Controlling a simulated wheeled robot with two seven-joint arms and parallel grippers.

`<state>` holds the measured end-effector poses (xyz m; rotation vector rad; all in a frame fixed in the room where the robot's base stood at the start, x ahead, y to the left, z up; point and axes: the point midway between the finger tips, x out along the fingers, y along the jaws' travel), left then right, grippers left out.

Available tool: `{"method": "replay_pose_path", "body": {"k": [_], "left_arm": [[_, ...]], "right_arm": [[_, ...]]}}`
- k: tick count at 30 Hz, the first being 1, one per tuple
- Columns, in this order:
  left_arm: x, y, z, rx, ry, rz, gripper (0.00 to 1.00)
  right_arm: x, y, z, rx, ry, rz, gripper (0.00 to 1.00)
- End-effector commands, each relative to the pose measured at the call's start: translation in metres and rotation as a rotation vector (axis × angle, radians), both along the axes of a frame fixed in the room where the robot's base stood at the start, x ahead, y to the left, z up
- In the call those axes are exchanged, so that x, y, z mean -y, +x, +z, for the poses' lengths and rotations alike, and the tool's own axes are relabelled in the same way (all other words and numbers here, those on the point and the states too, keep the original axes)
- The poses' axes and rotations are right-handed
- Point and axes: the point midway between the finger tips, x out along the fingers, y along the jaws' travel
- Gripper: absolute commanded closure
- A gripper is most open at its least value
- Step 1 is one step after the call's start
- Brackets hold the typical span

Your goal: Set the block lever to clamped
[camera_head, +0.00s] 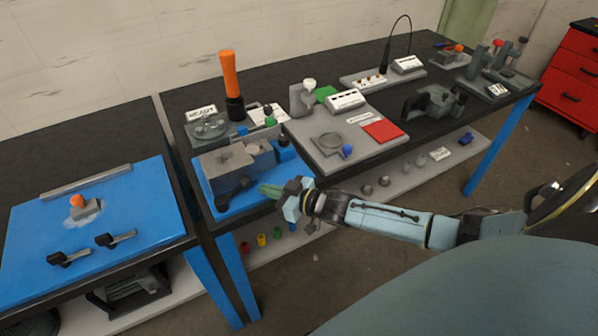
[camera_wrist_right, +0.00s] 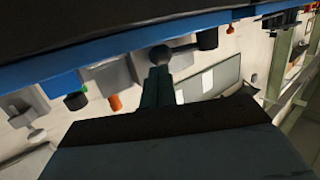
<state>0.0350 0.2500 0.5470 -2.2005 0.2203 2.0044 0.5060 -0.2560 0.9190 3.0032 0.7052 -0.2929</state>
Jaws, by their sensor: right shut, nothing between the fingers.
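The grey block assembly (camera_head: 228,168) sits on a blue plate (camera_head: 238,203) at the front of the middle bench. My right gripper (camera_head: 268,190) reaches in from the right, just in front of the block's right side. Its greenish fingers are shut and empty. In the right wrist view the fingers (camera_wrist_right: 158,88) point at a dark ball knob (camera_wrist_right: 160,54) near their tips; contact is unclear. My left gripper is out of view.
An orange-handled tool (camera_head: 230,76) stands upright behind the block. A grey panel (camera_head: 330,150) with a red square lies to the right. A second bench with a blue plate (camera_head: 130,225) stands at left. Small coloured cups (camera_head: 262,240) sit on the shelf below.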

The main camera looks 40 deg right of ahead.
Motion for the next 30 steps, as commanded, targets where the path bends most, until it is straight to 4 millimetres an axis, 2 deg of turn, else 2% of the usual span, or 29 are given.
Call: {"method": "replay_pose_path", "body": {"k": [1, 9, 15, 21, 27, 30], "left_arm": [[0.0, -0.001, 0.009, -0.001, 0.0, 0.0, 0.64], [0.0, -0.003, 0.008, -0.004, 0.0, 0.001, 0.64], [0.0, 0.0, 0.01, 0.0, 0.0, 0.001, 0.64], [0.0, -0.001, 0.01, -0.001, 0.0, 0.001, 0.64], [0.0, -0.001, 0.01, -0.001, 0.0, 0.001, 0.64], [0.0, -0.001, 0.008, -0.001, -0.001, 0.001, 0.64]], "right_arm": [[0.004, -0.009, 0.006, -0.002, -0.001, 0.002, 1.0], [0.027, -0.057, 0.012, -0.003, -0.001, 0.001, 1.0], [0.038, -0.081, 0.018, -0.001, -0.001, 0.002, 1.0], [0.043, -0.091, 0.021, 0.001, -0.001, 0.002, 1.0], [0.044, -0.092, 0.02, 0.0, -0.001, 0.0, 1.0], [0.048, -0.094, 0.006, -0.02, -0.014, -0.022, 1.0]]}}
